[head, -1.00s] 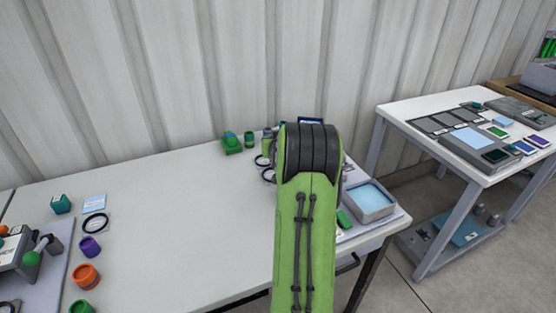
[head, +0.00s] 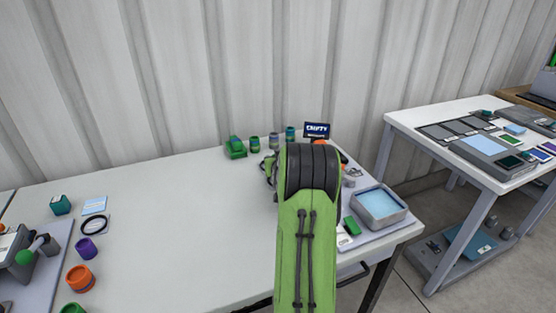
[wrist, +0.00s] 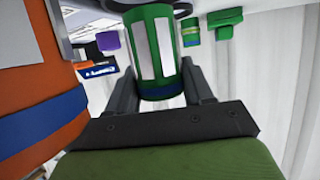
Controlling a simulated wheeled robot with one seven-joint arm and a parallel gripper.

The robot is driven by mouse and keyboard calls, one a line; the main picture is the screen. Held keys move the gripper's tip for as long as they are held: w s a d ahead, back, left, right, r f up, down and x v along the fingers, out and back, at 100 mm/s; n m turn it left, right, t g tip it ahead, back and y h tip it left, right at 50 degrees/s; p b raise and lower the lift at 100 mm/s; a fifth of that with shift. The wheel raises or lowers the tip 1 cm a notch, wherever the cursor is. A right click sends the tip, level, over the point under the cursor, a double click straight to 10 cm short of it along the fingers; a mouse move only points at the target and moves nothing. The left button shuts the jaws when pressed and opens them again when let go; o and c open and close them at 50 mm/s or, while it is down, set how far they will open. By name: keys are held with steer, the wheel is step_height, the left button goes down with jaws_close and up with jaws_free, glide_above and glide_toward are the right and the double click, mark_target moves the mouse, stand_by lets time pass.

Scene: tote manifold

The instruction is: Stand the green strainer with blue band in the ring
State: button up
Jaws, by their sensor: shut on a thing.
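The green strainer with blue band (wrist: 155,45) is between the dark fingers of my gripper (wrist: 163,80) in the wrist view. It has white panels, and its blue band shows close to the fingers. My gripper is shut on it. In the head view my green arm covers most of the gripper and the strainer. A black ring (head: 94,225) lies flat on the left of the table. I cannot tell whether it is the task's ring. Anything behind my arm is hidden.
An orange piece with a blue band (wrist: 40,100) looms close at left in the wrist view. Small canisters, including a teal one (head: 290,133), and a dark sign (head: 317,130) stand at the table's back. A grey basin (head: 403,217) is at right. The table's middle (head: 170,220) is clear.

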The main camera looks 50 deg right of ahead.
steer(key=shift+f+b, duration=0.6)
steer(key=shift+f, duration=0.2)
steer(key=shift+r, duration=0.1)
steer(key=o, duration=1.1)
steer(key=p+v, duration=0.2)
steer(key=v, duration=1.3)
steer(key=shift+s+a+r, duration=0.1)
steer(key=shift+s+a, duration=0.15)
